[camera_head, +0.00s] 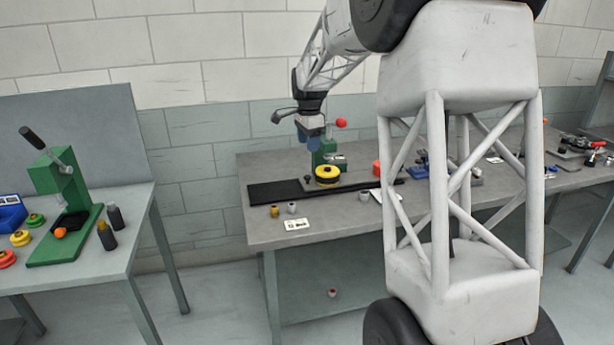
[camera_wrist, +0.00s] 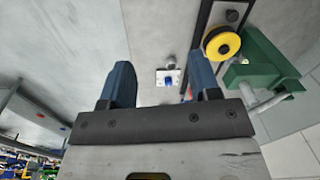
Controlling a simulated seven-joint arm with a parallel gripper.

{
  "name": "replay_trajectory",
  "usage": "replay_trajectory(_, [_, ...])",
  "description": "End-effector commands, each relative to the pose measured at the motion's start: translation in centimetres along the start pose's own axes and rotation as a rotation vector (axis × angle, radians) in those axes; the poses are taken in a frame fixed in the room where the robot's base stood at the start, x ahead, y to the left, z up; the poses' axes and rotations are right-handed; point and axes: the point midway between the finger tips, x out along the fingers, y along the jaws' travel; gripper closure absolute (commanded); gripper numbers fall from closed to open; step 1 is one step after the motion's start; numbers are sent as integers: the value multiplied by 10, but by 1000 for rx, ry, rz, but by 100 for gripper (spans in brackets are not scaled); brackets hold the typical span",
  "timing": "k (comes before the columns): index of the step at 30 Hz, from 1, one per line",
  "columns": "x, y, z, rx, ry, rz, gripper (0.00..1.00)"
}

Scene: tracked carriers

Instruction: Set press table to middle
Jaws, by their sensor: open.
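A green press (camera_head: 324,152) with a red-knobbed lever stands at the back of the middle bench. In front of it a grey table plate (camera_head: 345,184) lies across a long black track (camera_head: 275,192). A yellow disc (camera_head: 327,174) with a dark centre sits on the plate, near the press. My gripper (camera_head: 309,128) is above and behind the track, close to the press, with nothing visible in it. In the wrist view my blue fingers are apart (camera_wrist: 162,68); the yellow disc (camera_wrist: 222,43), black track (camera_wrist: 194,62) and green press (camera_wrist: 262,70) lie to the right. The right finger overlaps part of the track.
A red cylinder (camera_head: 376,168) stands right of the plate. My arm hides part of the bench's right side. Another green press (camera_head: 65,205) stands on the left bench.

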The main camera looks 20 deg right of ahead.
Motion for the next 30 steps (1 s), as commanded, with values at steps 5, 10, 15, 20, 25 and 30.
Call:
replay_trajectory(5, [24, -35, -16, 94, -3, 13, 43])
replay_trajectory(10, [47, -65, -30, 186, -5, 23, 43])
replay_trajectory(15, [72, -94, -44, 276, -6, 34, 43])
replay_trajectory(20, [98, -119, -56, 360, -6, 46, 43])
replay_trajectory(25, [126, -145, -69, 451, -5, 56, 43])
replay_trajectory(30, [151, -165, -81, 527, -4, 64, 43])
